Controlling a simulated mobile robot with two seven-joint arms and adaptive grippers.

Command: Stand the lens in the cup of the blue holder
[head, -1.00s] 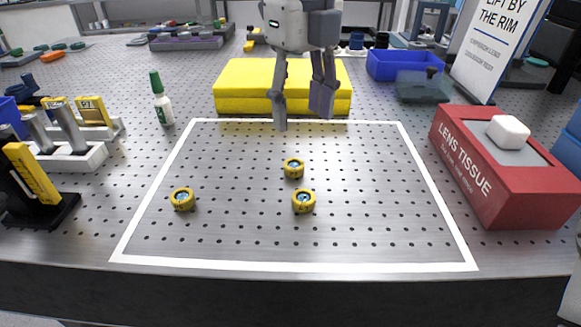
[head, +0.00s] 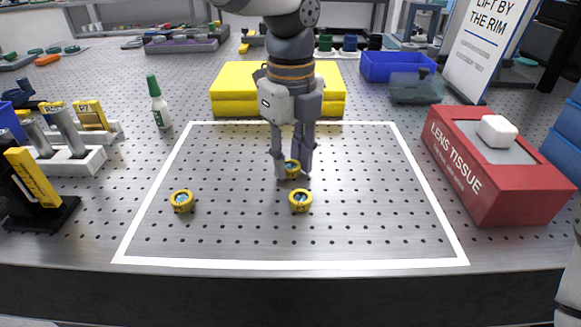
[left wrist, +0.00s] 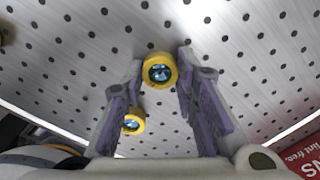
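Three small round lenses in yellow rings with bluish glass lie in the white-outlined area: a far one (head: 291,168), a near one (head: 300,201) and a left one (head: 181,201). My left gripper (head: 293,174) points down with its fingers on either side of the far lens, close to the plate. In the left wrist view a lens (left wrist: 160,71) sits between the open fingertips (left wrist: 162,62), with little room at its sides; I cannot tell whether they touch it. Another lens (left wrist: 132,124) shows below it. My right gripper is not in view.
A yellow block (head: 235,90) lies behind the outlined area. A red lens tissue box (head: 465,175) stands at right, a white-and-green bottle (head: 159,108) at left. A blue bin (head: 390,67) is at back right. The outlined area is otherwise clear.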

